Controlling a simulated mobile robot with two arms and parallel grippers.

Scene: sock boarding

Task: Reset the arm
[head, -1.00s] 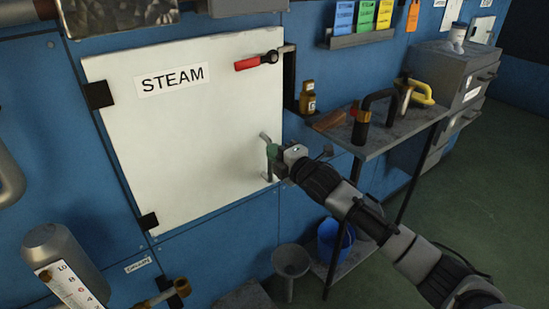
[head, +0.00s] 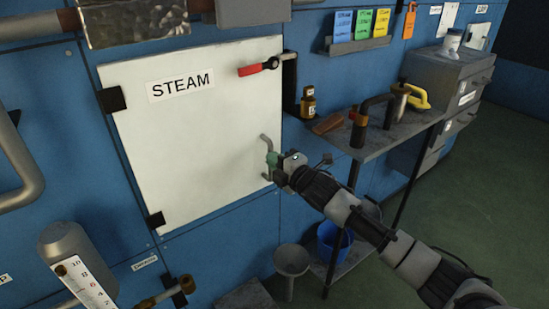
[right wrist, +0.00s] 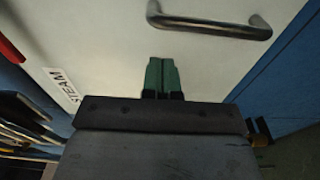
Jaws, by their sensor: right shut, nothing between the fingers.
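My right gripper (head: 272,159) is in front of the lower right part of the white STEAM door (head: 190,130). Its green fingers are together and empty, as the right wrist view (right wrist: 162,76) shows. The door's metal handle (right wrist: 215,24) lies just beyond the fingertips there, apart from them. In the head view the handle (head: 265,139) shows partly behind the gripper. The door looks closed, with a red-handled lever (head: 255,68) at its upper right edge. My left gripper is not in view.
A blue bucket (head: 330,240) and a grey funnel (head: 291,260) are low below my right arm. A gauge (head: 85,275) stands at lower left. The floor at right is clear.

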